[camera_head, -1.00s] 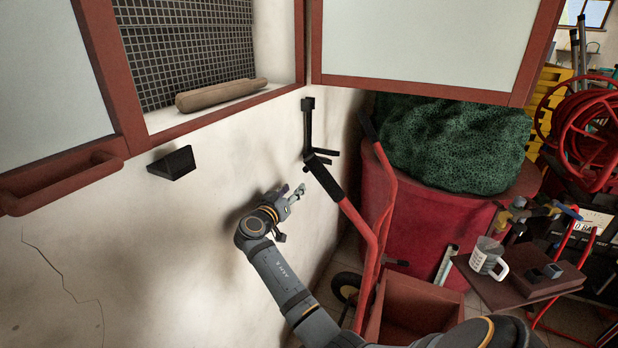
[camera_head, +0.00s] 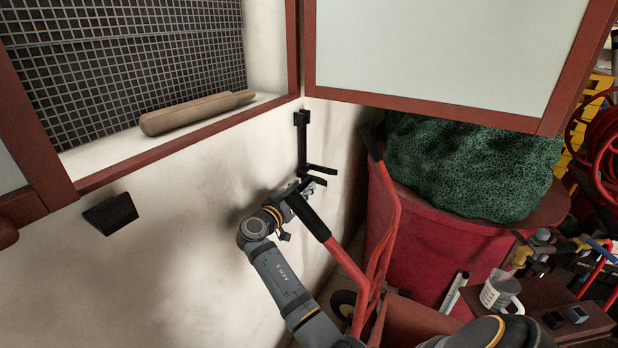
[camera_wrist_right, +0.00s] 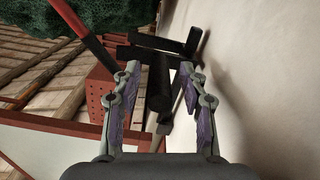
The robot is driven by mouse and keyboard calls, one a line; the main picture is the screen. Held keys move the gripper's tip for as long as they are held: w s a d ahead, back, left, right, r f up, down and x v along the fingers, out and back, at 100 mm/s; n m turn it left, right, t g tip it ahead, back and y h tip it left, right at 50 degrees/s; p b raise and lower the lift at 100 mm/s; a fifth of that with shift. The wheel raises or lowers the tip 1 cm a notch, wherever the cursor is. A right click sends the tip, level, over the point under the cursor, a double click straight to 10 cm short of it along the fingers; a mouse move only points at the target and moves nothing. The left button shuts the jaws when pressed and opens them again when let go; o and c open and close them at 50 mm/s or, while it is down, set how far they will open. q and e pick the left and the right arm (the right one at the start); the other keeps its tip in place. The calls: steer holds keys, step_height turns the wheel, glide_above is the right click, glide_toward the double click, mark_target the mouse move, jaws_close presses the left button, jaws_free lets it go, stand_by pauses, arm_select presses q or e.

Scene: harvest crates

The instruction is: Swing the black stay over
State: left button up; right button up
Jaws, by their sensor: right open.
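The black stay (camera_head: 302,145) hangs upright on the white wall below the window corner, with short prongs at its lower end. My right gripper (camera_head: 303,187) is at that lower end, partly hidden behind a black handle grip. In the right wrist view my right gripper (camera_wrist_right: 160,92) is open, with a finger on each side of a dark rounded bar (camera_wrist_right: 160,88) that seems to be part of the stay. The fingers look clear of it. Dark crossbars lie just beyond. My left gripper is not in view.
A red hand truck (camera_head: 384,235) with black grips (camera_head: 308,216) stands close in front of my right gripper. A black wall bracket (camera_head: 110,213) is at the left. An open framed pane (camera_head: 430,52) hangs over a red tub (camera_head: 430,255).

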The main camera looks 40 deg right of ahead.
steer(key=shift+w+d, duration=0.1)
steer(key=shift+d, duration=0.15)
steer(key=shift+a, duration=0.15)
steer(key=shift+c, duration=0.9)
jaws_close()
steer(key=shift+r, duration=0.1)
